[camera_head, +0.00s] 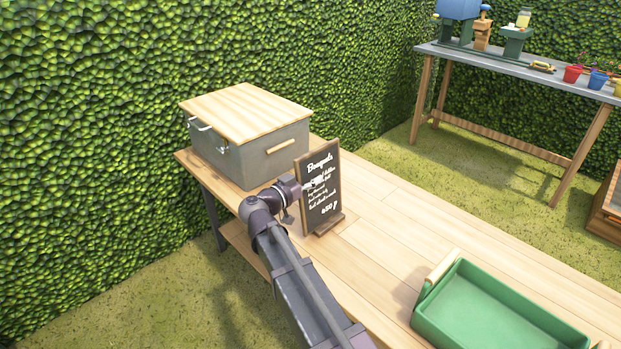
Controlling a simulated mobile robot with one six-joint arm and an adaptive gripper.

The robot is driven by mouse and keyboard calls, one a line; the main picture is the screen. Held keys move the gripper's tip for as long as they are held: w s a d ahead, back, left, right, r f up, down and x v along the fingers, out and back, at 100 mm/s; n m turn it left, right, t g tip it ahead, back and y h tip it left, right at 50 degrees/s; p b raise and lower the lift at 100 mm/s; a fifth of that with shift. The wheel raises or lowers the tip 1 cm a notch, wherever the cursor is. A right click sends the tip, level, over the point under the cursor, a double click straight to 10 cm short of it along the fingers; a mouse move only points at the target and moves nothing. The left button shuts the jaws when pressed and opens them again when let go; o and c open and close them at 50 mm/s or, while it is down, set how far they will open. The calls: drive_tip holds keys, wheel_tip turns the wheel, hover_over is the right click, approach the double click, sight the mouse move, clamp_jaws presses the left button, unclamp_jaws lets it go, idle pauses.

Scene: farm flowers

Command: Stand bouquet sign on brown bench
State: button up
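The bouquet sign (333,205), a dark board with white lettering headed "Bouquets" and a brown wooden frame and foot, stands upright on the light brown wooden bench (395,240). Its foot appears to rest on the bench top, near the middle of the visible part. My gripper (315,183) is at the sign's left side, with its tips in front of the lettering and covering some of it. I cannot tell whether the fingers touch the sign or how far apart they are.
A grey chest (265,150) with a wooden lid sits behind the sign at the bench's far left end. A green tray (495,310) with wooden handles lies at the lower right. Bench space between sign and tray is clear. A grey-topped table (500,65) stands beyond, against the hedge.

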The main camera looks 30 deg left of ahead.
drive_tip(key=shift+r, duration=0.15)
drive_tip(key=shift+s, duration=0.1)
drive_tip(key=v, duration=1.2)
idle(0.9)
